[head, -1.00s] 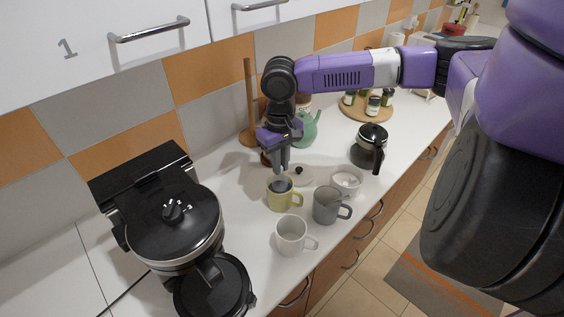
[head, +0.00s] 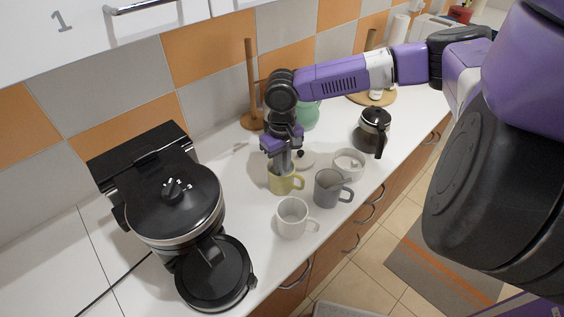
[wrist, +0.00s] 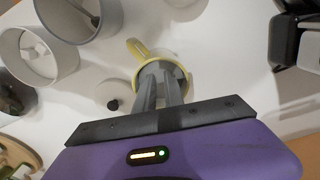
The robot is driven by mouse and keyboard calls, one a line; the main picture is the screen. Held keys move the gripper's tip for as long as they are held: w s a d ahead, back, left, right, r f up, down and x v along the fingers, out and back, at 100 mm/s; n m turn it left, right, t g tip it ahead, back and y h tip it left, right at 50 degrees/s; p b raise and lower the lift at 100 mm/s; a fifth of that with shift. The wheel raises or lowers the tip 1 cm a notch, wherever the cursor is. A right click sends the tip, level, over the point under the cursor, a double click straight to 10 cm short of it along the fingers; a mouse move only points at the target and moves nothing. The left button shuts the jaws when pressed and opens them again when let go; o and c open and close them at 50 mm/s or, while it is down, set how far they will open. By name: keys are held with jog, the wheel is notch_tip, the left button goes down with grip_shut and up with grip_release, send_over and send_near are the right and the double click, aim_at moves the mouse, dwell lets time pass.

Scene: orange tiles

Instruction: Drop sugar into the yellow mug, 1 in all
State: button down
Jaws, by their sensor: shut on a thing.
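The yellow mug (head: 279,187) stands upright on the white counter, its handle to the right. My gripper (head: 284,168) points down with its fingertips at the mug's mouth. In the wrist view, the gripper (wrist: 163,73) has both fingers inside the rim of the yellow mug (wrist: 186,70). The fingers are close together; the small thing between them, apparently sugar, is hidden. A white bowl (head: 349,172) with white sugar lumps in it stands behind and to the right. Its likely lid (head: 303,158), with a black knob, lies just behind the mug.
A grey mug (head: 328,190) holding a spoon-like thing and a white mug (head: 291,220) stand close by. A glass carafe (head: 373,130) is at the right back. A black waffle-iron-like appliance (head: 175,205) fills the left. A wooden pole (head: 250,85) stands near the wall.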

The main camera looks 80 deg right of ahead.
dwell(0.3)
jog(key=c, duration=1.4)
grip_release()
jog(key=shift+o, duration=0.2)
grip_shut()
